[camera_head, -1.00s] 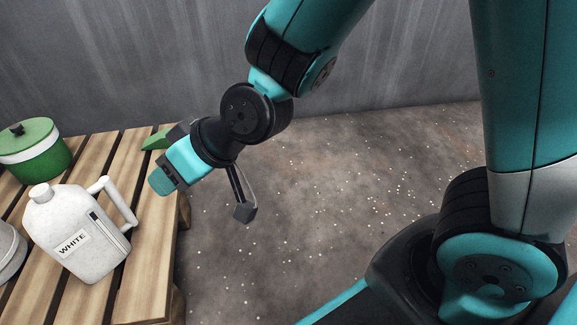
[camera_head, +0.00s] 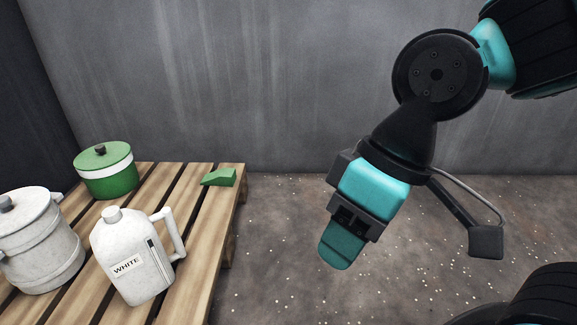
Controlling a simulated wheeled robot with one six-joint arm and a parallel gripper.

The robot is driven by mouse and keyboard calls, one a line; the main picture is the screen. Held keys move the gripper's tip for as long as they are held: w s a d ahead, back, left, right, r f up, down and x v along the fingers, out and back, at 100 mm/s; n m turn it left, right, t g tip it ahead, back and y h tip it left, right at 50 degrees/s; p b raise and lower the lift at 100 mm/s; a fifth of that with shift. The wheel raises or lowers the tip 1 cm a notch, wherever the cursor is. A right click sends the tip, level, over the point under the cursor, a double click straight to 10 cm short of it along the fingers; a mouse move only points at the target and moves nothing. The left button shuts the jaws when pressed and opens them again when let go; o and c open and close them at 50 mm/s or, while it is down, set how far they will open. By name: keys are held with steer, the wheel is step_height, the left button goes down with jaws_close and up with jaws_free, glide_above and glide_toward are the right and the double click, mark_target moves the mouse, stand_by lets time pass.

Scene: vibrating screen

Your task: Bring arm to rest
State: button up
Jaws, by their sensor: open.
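My gripper (camera_head: 338,243) hangs at the end of my teal and black arm, right of the middle of the head view. It points down and to the left, over the bare floor and clear of the pallet. The jaws are seen edge-on, so the gap between them hardly shows. Nothing is seen held in them. A black bracket sticks out to the right of the wrist.
A grey wall (camera_head: 250,80) stands behind. The speckled floor (camera_head: 275,265) is clear.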

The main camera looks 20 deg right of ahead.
step_height(320, 180, up, 66)
steer(key=p, duration=6.5)
steer(key=shift+r, duration=0.2)
